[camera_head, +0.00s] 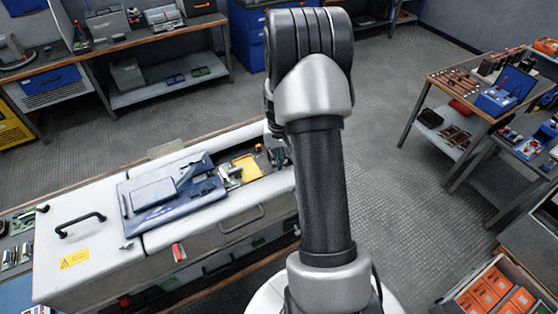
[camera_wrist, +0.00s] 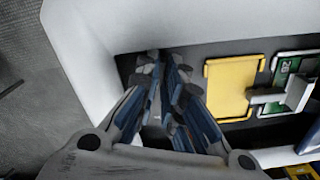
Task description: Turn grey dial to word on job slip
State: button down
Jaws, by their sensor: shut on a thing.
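In the wrist view my gripper (camera_wrist: 165,68) reaches into the dark recess of the white cabinet, its fingers closed together on a small thing. That thing is almost wholly hidden between the fingertips; by its place it appears to be the grey dial, but its marks and pointer cannot be read. In the head view my gripper (camera_head: 279,153) is partly hidden behind my arm, at the right end of the recess. A yellow plate or card (camera_wrist: 232,88) lies right of the fingers; no writing shows on it. I cannot make out a job slip.
The white cabinet (camera_head: 92,262) has a black handle and a yellow warning label. A blue-grey panel (camera_head: 165,192) lies on its top, left of the recess. A green circuit board (camera_wrist: 294,80) sits right of the yellow plate. A cart (camera_head: 440,80) with tools stands at right, across open floor.

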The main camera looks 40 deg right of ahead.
dwell(0.5)
jog(key=c, duration=2)
grip_release()
notch_tip(320, 180, up, 12)
jog(key=shift+r, duration=0.1)
